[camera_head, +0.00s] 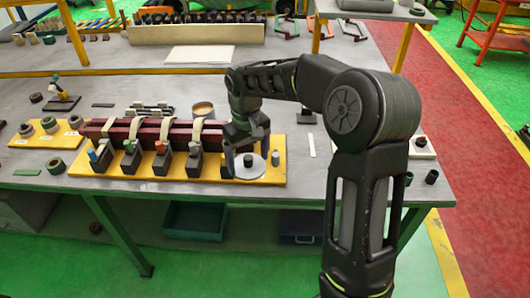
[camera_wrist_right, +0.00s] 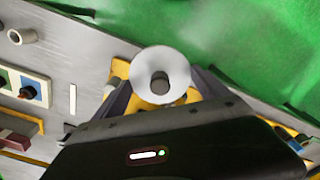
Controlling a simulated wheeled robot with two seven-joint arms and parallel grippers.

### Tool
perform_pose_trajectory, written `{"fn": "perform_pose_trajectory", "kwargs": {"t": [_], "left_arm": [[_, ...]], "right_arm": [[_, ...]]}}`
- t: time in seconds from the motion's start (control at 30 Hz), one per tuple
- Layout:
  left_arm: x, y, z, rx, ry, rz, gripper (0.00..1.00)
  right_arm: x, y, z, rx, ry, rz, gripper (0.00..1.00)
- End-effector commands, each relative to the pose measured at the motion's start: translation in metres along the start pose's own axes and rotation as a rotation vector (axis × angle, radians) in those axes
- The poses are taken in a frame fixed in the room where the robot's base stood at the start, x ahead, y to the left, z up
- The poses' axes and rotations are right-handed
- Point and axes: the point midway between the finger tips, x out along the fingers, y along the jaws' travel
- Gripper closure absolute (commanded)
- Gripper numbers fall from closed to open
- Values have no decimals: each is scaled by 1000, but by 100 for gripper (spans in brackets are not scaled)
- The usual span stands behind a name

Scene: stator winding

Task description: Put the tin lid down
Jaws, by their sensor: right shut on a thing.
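The tin lid is a pale round disc (camera_head: 244,173) with a dark knob at its centre. It is at the right end of the yellow board (camera_head: 213,178), near the table's front edge. My right gripper (camera_head: 249,158) comes down from above and is shut on the lid. In the right wrist view the lid (camera_wrist_right: 145,86) sits between the two fingers. I cannot tell whether the lid touches the board. An open round tin (camera_head: 203,108) with tan contents stands behind the dark red bar. My left gripper is not in view.
A dark red bar (camera_head: 178,133) with pale bands lies along the yellow board, behind several dark blocks with coloured tops. A smaller yellow board (camera_head: 38,138) with rings is at the left. Grey table (camera_head: 310,185) shows bare right of the lid.

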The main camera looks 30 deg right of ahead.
Motion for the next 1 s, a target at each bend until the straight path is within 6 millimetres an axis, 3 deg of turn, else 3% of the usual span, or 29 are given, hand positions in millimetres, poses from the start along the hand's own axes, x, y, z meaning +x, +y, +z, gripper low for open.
{"fn": "perform_pose_trajectory", "kwargs": {"t": [0.3,0.5,1.0], "left_arm": [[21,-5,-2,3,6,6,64],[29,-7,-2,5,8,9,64],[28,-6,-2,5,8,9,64]], "right_arm": [[36,-75,-14,4,-5,-1,55],[51,-112,-16,-12,-7,1,55],[52,-119,-16,-13,-7,2,55]]}}
